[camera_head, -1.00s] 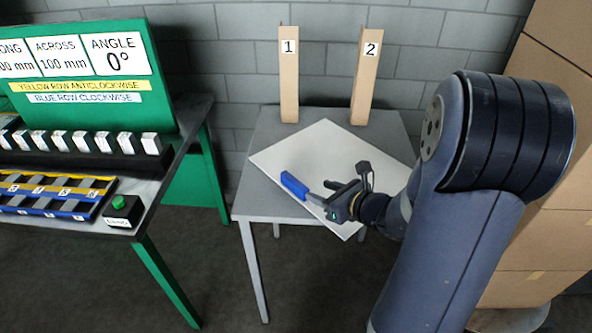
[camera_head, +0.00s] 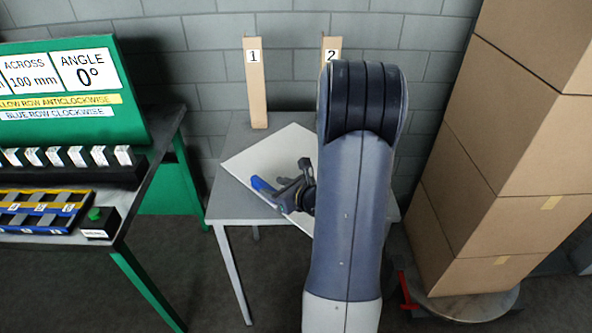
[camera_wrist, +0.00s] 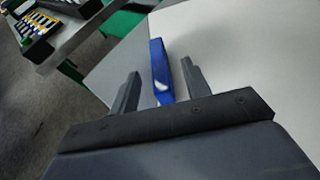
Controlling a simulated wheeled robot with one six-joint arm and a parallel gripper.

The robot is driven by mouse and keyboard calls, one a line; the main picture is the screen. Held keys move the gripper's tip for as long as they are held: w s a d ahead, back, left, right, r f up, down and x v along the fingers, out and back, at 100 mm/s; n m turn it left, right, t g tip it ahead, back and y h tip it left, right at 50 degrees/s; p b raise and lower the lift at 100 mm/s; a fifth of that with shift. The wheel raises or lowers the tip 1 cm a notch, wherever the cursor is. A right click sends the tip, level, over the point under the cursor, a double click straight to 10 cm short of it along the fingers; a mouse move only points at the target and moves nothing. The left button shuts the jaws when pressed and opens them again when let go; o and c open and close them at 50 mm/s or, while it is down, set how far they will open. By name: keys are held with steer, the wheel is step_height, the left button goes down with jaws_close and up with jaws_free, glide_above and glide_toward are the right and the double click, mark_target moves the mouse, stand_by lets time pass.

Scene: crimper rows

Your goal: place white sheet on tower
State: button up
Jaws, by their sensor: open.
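The white sheet (camera_head: 250,161) lies flat on a small grey table, turned at an angle to it, partly hidden behind my arm. It fills the right of the wrist view (camera_wrist: 250,60). A blue piece (camera_head: 262,186) sits at the sheet's left edge; whether it is fixed to the sheet I cannot tell. My gripper (camera_head: 280,190) is open at the blue piece. In the wrist view the blue piece (camera_wrist: 160,72) stands between the two apart fingers, closer to the right one. A tall stack of cardboard boxes (camera_head: 500,170), seemingly the tower, stands at the right; its top is out of view.
Posts marked 1 (camera_head: 256,90) and 2 (camera_head: 331,48) stand at the back of the grey table (camera_head: 226,208). A green-and-grey bench (camera_head: 148,160) with a sign panel is at the left. A round base (camera_head: 470,305) is under the boxes, with a red part beside it.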

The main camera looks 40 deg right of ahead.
mark_target(266, 186)
steer(key=shift+p+x, duration=0.6)
steer(key=shift+x, duration=2.15)
steer(key=shift+s+a+f, duration=0.1)
steer(key=shift+s+f, duration=0.05)
steer(key=shift+f, duration=0.05)
steer(key=shift+c, duration=0.4)
jaws_close()
